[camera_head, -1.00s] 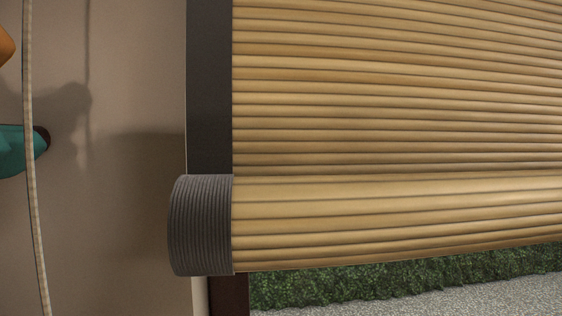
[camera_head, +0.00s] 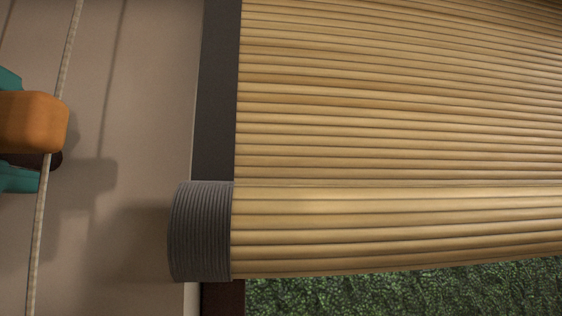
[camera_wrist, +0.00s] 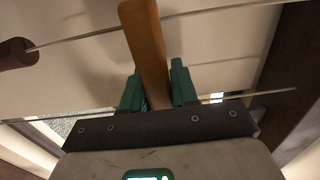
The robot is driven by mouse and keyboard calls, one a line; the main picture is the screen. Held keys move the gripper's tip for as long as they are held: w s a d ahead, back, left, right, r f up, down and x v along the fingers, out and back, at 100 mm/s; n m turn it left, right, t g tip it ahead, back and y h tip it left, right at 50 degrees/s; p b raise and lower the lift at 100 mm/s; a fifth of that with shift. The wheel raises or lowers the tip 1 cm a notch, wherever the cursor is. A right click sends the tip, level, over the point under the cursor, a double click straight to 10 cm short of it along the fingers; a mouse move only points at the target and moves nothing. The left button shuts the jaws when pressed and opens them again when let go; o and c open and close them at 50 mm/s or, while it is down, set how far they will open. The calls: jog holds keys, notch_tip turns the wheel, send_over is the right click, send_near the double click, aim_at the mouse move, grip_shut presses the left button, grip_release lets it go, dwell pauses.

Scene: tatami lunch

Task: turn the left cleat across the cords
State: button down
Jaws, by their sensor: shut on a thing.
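An orange-brown wooden bar, which looks like the left cleat (camera_head: 38,121), is at the left edge of the head view. In the wrist view the cleat (camera_wrist: 146,45) stands between the two teal fingers of my gripper (camera_wrist: 158,88), which is shut on it. A pale cord (camera_head: 66,70) runs top to bottom in the head view. The cleat lies across it and hides a short stretch. The wrist view shows a cord (camera_wrist: 85,36) passing behind the cleat, and a second cord (camera_wrist: 255,95) running behind my gripper. The cleat's mount is not visible.
A dark brown knob (camera_wrist: 18,53) sits on the cord at the left of the wrist view. A bamboo blind (camera_head: 400,110) with a grey ribbed end roll (camera_head: 202,230) fills the right of the head view. Bare wall (camera_head: 140,110) lies between the blind and the cord.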

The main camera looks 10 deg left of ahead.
jog(key=shift+f, duration=0.1)
dwell(0.4)
jog(key=c, duration=1)
grip_release()
jog(key=shift+o, duration=0.2)
jog(key=b+v, duration=0.1)
jog(key=v, duration=1)
